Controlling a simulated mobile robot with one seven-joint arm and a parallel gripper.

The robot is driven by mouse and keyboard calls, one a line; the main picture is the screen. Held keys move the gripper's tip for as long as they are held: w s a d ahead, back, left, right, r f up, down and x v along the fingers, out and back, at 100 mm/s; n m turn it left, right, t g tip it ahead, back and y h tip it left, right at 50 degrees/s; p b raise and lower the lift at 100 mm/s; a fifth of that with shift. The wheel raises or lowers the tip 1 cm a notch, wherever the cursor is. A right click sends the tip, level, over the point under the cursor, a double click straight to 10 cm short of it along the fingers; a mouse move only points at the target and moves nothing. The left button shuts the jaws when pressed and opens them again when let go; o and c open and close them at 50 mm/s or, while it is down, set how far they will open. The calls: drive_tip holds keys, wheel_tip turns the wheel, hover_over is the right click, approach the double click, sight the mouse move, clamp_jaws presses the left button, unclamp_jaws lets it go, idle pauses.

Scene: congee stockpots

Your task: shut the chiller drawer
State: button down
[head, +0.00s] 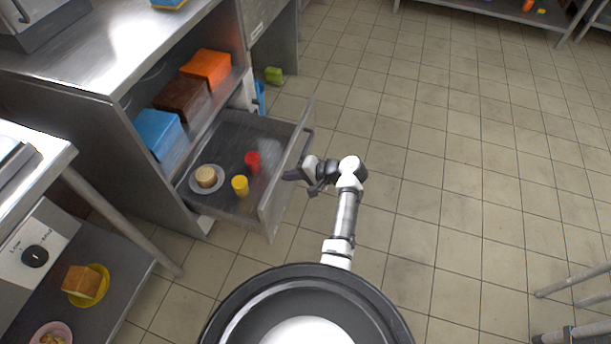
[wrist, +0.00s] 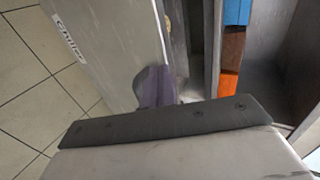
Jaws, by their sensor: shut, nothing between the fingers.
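The chiller drawer (head: 234,137) stands pulled out of the steel counter in the head view. Its front panel (head: 273,207) faces right, and a "Chiller" label shows on it in the wrist view (wrist: 69,38). In the drawer are a white plate with a round tan food item (head: 206,177), a yellow cup (head: 240,186) and a red cup (head: 252,160). My gripper (head: 291,175) is shut and empty at the outer side of the front panel. In the wrist view its fingers (wrist: 154,87) are against or very close to the panel's edge; I cannot tell if they touch.
Above the drawer, an open shelf holds blue (head: 158,133), brown (head: 182,98) and orange (head: 206,67) boxes. A green item (head: 274,75) lies near the counter's foot. A steel table (head: 70,155) stands at the left.

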drive_tip(key=shift+w+a, duration=0.15)
drive_tip(key=shift+a, duration=0.35)
drive_tip(key=w+a+b, duration=0.2)
drive_tip(key=w+a, duration=0.2)
drive_tip(key=a, duration=0.8)
drive_tip(key=w+a+b, duration=0.3)
drive_tip(key=w+a, duration=0.1)
drive_tip(key=a, duration=0.9)
drive_tip(key=shift+w+a, duration=0.15)
drive_tip(key=shift+a, duration=0.05)
